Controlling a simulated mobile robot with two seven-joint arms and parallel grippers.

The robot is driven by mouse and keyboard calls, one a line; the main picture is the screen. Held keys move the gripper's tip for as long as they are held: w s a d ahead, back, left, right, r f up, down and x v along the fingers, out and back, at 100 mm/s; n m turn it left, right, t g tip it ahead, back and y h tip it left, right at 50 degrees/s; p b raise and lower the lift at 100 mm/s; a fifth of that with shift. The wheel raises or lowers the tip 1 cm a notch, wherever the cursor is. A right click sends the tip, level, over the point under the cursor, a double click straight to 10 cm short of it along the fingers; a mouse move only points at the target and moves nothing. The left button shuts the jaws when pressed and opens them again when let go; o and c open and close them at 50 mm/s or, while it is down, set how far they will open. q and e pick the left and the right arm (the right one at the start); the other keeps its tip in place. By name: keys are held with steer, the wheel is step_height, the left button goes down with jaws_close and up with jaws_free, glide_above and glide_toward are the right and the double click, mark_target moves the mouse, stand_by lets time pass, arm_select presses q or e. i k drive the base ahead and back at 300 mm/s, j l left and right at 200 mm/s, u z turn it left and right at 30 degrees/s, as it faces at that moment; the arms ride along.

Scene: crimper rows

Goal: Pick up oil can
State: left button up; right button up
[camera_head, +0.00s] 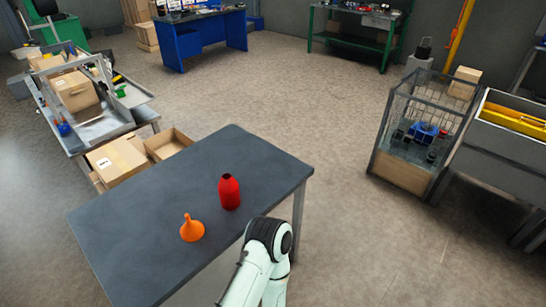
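A red bottle-shaped can (229,192) with a narrow neck stands upright on the dark grey table (165,205), near its front edge. It is the only thing in view that looks like the oil can. An orange funnel (192,228) sits with its wide mouth down to the left of the can, apart from it. One of my arm's white links and a black joint show at the bottom middle, just in front of the table edge. Neither of my grippers shows in the head view, so their states are hidden.
A wire cage (425,125) stands at right. A blue bench (205,35) and a green bench (355,38) are at the back. The floor between is clear.

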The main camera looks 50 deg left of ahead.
mark_target(228, 189)
steer(key=i+u, duration=0.3)
steer(key=i, duration=0.5)
steer(key=i+l+u, duration=0.15)
steer(key=i+u, duration=0.15)
steer(key=i, duration=0.45)
steer(key=u, duration=0.4)
steer(key=i+u, duration=0.15)
steer(key=u, duration=0.3)
steer(key=l+u, duration=0.1)
steer(key=u, duration=0.3)
steer(key=i+u, duration=0.1)
steer(key=u, duration=0.3)
steer(key=k+l, duration=0.05)
